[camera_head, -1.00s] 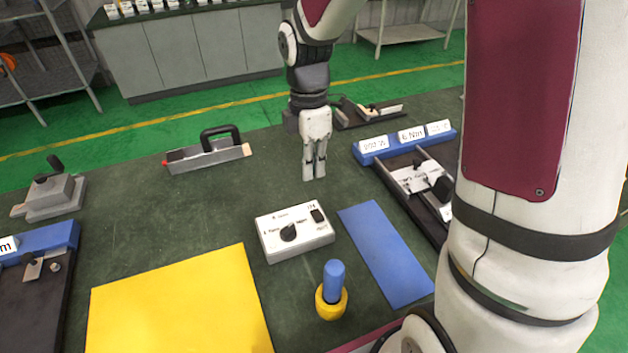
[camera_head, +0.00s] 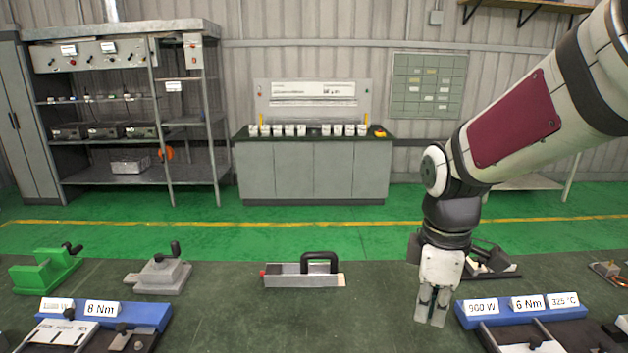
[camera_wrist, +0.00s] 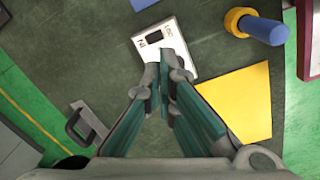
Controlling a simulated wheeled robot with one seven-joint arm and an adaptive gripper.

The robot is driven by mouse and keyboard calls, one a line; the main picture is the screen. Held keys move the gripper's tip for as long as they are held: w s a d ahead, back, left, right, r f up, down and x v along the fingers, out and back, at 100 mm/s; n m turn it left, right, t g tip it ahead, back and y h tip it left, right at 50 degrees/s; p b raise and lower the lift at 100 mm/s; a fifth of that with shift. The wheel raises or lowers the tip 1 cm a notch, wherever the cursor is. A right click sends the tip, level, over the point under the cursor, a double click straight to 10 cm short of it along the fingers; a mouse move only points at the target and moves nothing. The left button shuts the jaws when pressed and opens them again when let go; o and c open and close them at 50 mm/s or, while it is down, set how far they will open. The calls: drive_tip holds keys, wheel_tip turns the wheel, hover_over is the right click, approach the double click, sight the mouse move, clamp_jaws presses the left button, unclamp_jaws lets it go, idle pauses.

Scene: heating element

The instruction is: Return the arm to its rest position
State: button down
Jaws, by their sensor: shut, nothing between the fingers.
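My gripper (camera_head: 431,318) hangs from my arm on the right side of the head view, pointing down over the dark green bench (camera_head: 385,300). Its fingers are together with nothing between them. It is just left of the blue rack (camera_head: 520,310) with the 900 W, 6 Nm and 325 °C labels. In the wrist view my gripper (camera_wrist: 165,75) shows shut, with the white box with a switch (camera_wrist: 172,42) beyond its tips.
A grey block with a black handle (camera_head: 303,275) lies left of my gripper. A grey vise-like fixture (camera_head: 158,273) and a green one (camera_head: 45,270) stand further left. The wrist view shows a yellow mat (camera_wrist: 240,100) and a blue-handled piece with a yellow ring (camera_wrist: 255,25).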

drive_tip(key=s+r+m+t, duration=0.4)
drive_tip(key=s+r+m, duration=0.4)
drive_tip(key=s+m, duration=0.55)
drive_tip(key=w+f+n+g, duration=0.7)
drive_tip(key=w+f+n, duration=0.7)
drive_tip(key=w+n, duration=0.45)
drive_tip(key=shift+y, duration=0.3)
drive_tip(key=x, duration=1.3)
drive_tip(key=shift+s, duration=0.35)
